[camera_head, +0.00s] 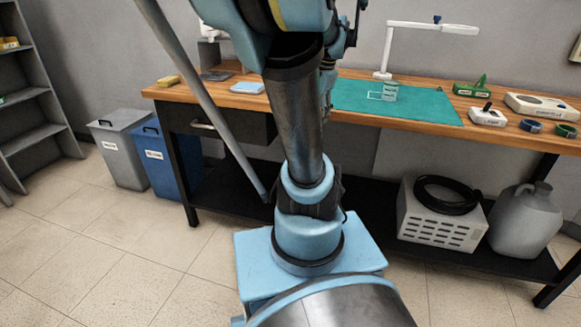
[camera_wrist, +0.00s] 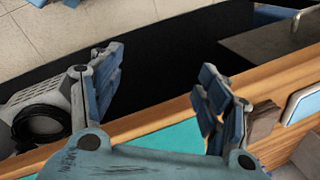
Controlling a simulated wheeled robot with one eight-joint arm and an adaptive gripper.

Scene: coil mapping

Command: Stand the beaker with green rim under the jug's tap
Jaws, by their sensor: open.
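My gripper (camera_wrist: 160,66) is open and empty in the wrist view, over the bench's edge. It is hidden behind my arm in the head view. Neither beaker nor jug shows in the wrist view.
A white vented box (camera_head: 440,222) with a black coil (camera_head: 447,195) sits left of the jug. A white lamp (camera_head: 384,50) rises behind the mat. Small devices and rings crowd the bench's right end. Grey and blue bins (camera_head: 165,160) stand at left. Much of the mat is clear.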

